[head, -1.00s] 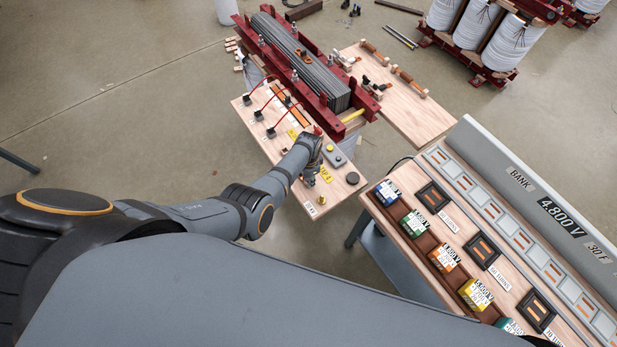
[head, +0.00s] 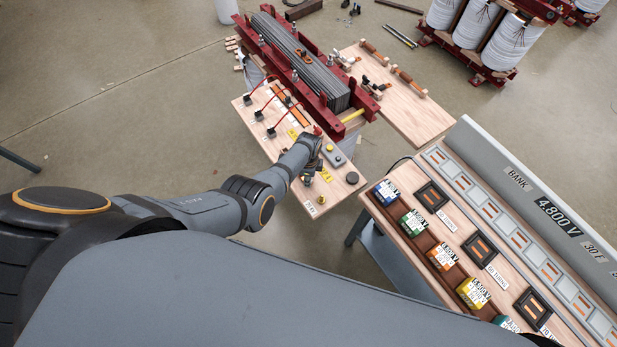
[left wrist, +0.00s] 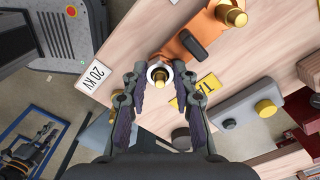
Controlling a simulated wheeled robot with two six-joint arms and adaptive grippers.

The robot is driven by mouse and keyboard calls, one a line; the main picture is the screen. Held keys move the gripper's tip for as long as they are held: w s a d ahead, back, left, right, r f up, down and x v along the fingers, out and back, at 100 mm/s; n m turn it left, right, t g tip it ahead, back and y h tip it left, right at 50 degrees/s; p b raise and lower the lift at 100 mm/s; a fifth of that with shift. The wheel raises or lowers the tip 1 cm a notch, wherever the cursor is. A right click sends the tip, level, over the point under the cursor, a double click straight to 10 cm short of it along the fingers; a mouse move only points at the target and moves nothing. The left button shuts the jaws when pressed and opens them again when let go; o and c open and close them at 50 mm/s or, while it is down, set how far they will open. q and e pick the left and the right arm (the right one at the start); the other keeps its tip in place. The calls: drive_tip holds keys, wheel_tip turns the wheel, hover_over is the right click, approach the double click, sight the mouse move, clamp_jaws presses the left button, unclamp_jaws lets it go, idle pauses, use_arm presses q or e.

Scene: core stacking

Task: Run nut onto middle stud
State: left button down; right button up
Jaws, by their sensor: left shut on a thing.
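My left gripper (left wrist: 160,85) points down at the wooden terminal board. In the left wrist view its two fingers sit on either side of a pale ring-shaped nut (left wrist: 150,72) and are shut on it. A brass stud (left wrist: 161,78) shows inside the ring, so the nut is around the stud top; how far down it sits I cannot tell. Another brass stud (left wrist: 236,17) stands at the top by an orange plate (left wrist: 183,42) with a dark handle. In the head view the left gripper (head: 308,180) is over the board (head: 335,192), and the nut is hidden. My right gripper is not in view.
A "20 KV" label (left wrist: 95,75) and a yellow tag (left wrist: 205,85) lie near the fingers. A brass stud (head: 322,200) stands near the board's front edge.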

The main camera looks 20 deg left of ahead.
use_arm(q)
drive_tip(key=m, duration=0.3)
drive_tip(key=shift+m, duration=0.8)
drive_tip(key=m+p, duration=0.1)
drive_tip(key=m, duration=0.3)
drive_tip(key=shift+m, duration=0.3)
drive_tip(key=m, duration=0.3)
drive_tip(key=shift+m, duration=0.8)
